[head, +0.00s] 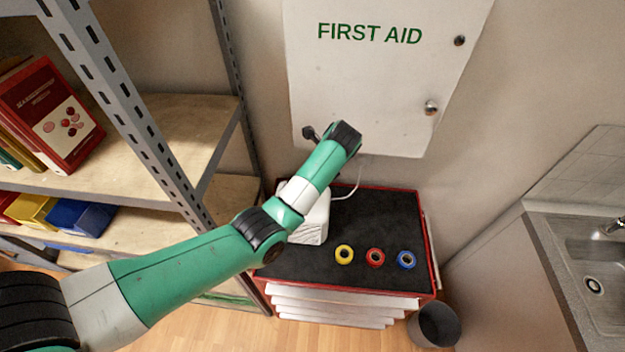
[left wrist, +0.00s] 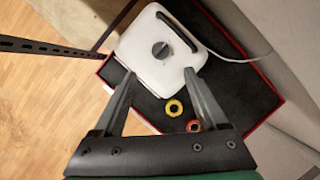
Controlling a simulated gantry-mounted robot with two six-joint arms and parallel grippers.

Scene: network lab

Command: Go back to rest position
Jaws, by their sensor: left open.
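My left arm comes in from the left in the head view and reaches over a red-edged cart. Its wrist end is in front of the first aid cabinet (head: 372,85); the fingers are hidden there. In the left wrist view my left gripper (left wrist: 158,82) is open and empty, its two fingers spread apart. Beyond the fingers, a white box-shaped device (left wrist: 150,65) with a dark knob and a black handle stands on the cart. The device also shows partly behind my arm in the head view (head: 316,222). My right gripper is in neither view.
The cart's black top (head: 385,212) holds a yellow ring (head: 344,254), a red ring (head: 375,257) and a blue ring (head: 407,259). A metal shelf (head: 175,135) with books stands left. A sink counter (head: 565,240) is right, a grey bin (head: 436,325) by the cart.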

